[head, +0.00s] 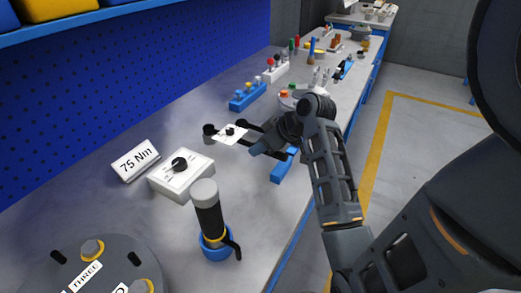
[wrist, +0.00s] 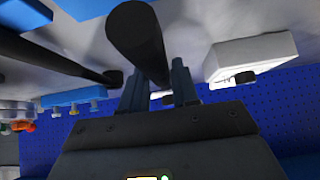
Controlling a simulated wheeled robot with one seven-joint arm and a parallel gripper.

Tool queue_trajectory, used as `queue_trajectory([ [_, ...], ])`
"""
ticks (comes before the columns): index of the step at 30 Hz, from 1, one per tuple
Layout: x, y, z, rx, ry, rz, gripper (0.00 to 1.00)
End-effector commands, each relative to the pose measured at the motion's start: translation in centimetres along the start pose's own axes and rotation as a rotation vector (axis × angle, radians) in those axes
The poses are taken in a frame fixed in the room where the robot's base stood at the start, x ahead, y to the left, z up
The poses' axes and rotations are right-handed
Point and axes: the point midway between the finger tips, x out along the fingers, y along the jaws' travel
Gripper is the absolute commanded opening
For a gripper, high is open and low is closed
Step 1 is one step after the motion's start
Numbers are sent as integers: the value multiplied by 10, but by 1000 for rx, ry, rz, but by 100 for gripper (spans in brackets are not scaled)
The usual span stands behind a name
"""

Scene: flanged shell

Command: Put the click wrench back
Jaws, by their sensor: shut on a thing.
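My gripper (head: 258,144) is out over the bench, shut on a dark bar that looks like the click wrench. In the wrist view, the dark round handle of the click wrench (wrist: 140,40) rises between the two fingers (wrist: 158,92). In the head view my gripper and arm hide much of it, so its full outline is unclear. A white plate with a black knob (head: 232,134) lies just left of the gripper. A second dark rod (wrist: 60,55) shows left of the handle in the wrist view. A blue block (head: 283,167) is just below the gripper near the bench edge.
A white dial box (head: 180,173) and a "75 Nm" sign (head: 135,160) stand left. A grey-capped dark cylinder (head: 208,205) stands in a blue cup (head: 216,246) in front. A round grey flange (head: 90,265) is at the lower left. Several small tools and racks (head: 248,96) stand farther back.

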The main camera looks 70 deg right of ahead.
Motion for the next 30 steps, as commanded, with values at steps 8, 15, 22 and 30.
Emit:
queue_trajectory([
  [8,12,0,10,-2,4,1,0],
  [15,13,0,12,0,-1,-1,41],
  [22,13,0,11,-1,1,0,55],
  [30,5,1,11,-1,3,1,55],
])
